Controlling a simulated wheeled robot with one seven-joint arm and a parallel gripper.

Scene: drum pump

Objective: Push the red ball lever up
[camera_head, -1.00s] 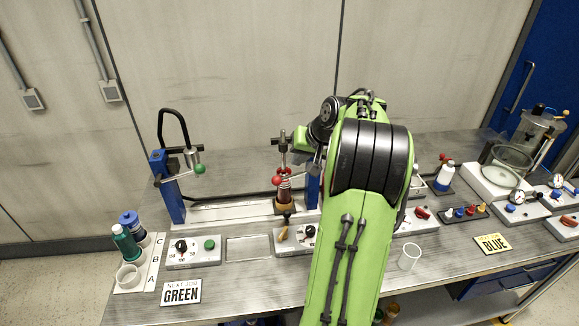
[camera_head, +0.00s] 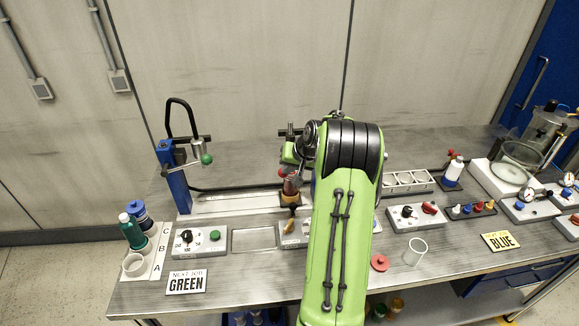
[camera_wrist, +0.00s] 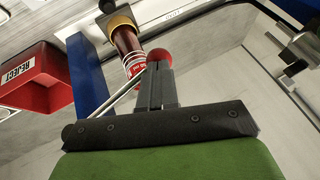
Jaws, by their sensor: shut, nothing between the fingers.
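The red ball (camera_head: 283,172) of the lever shows beside a dark red bottle (camera_head: 291,187) on the left of my arm. In the wrist view the red ball (camera_wrist: 159,56) sits right at the tips of my gripper (camera_wrist: 160,72), partly hidden by them. A thin metal rod (camera_wrist: 124,91) runs down and left from near the ball. The bottle (camera_wrist: 126,42) stands just beyond. My gripper's two grey fingers are shut with nothing between them. I cannot tell whether the tips touch the ball. In the head view my arm's wrist hides most of the gripper.
A blue post (camera_wrist: 88,78) stands close on the left in the wrist view, with a red REJECT bin (camera_wrist: 35,80) beyond it. A similar lever with a green ball (camera_head: 206,159) is at the left. A clear cup (camera_head: 415,251) and a red disc (camera_head: 379,263) are right of my arm.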

